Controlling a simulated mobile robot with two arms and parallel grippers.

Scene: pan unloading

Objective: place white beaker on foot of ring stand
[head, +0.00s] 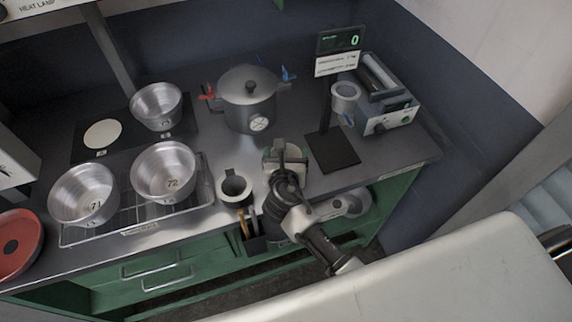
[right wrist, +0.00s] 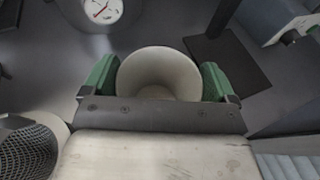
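The white beaker (right wrist: 159,72) sits between the green finger pads of my right gripper (right wrist: 160,82) in the right wrist view, its open mouth facing the camera. The pads meet both its sides. In the head view my right gripper (head: 285,158) is over the counter, left of the ring stand, and mostly hides the beaker. The ring stand's flat black foot (head: 333,152) lies bare on the counter; it also shows in the right wrist view (right wrist: 228,62). My left gripper is out of view.
A lidded pot (head: 248,100) with a dial stands behind my right gripper. A dark cup (head: 234,190) is just left of it. Steel pans (head: 163,172) stand on a wire rack at left. A grey device (head: 385,100) is behind and right of the foot.

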